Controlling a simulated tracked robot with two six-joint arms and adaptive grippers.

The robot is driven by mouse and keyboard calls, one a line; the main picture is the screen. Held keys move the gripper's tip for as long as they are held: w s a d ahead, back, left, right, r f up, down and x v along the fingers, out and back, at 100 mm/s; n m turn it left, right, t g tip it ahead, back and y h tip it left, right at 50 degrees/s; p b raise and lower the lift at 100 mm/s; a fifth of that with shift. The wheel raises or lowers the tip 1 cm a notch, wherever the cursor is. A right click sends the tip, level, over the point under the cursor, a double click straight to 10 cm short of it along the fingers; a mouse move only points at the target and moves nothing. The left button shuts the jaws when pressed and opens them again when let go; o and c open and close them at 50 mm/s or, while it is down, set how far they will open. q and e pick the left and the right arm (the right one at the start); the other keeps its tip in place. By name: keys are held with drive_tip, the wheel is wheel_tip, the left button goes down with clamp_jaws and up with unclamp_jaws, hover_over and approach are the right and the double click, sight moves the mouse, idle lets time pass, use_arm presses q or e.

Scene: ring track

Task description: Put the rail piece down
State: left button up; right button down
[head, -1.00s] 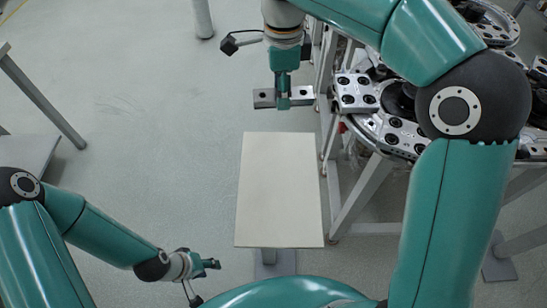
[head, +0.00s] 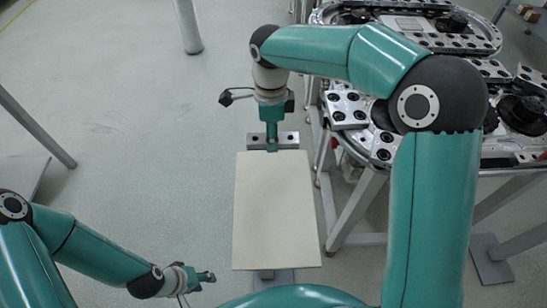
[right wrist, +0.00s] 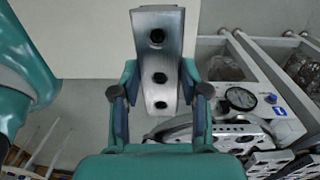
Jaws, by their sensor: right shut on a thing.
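The rail piece (head: 288,140) is a short grey metal block with dark holes. My right gripper (head: 271,146) is shut on it at the far edge of a pale rectangular board (head: 274,215). In the right wrist view the rail piece (right wrist: 157,50) stands between the two fingers of my right gripper (right wrist: 160,100), with its far end in front of the pale board (right wrist: 80,35). I cannot tell whether the piece touches the board. My left gripper (head: 203,277) is empty at the lower left, apart from the board; its finger opening is too small to judge.
The ring track (head: 385,150), with metal plates and dark holes, stands on a frame at the right, close to the board. A white post (head: 187,25) stands at the back. The right wrist view shows a round gauge (right wrist: 240,98) and grey bins (right wrist: 285,50).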

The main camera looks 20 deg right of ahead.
sight(272, 167)
drive_tip(key=shift+f+p, duration=0.3)
drive_tip(key=shift+f, duration=4.3)
drive_tip(key=shift+f, duration=0.15)
drive_tip(key=c, duration=0.6)
unclamp_jaws()
drive_tip(key=r, duration=1.2)
drive_tip(key=shift+w+r, duration=0.1)
drive_tip(key=shift+w, duration=0.25)
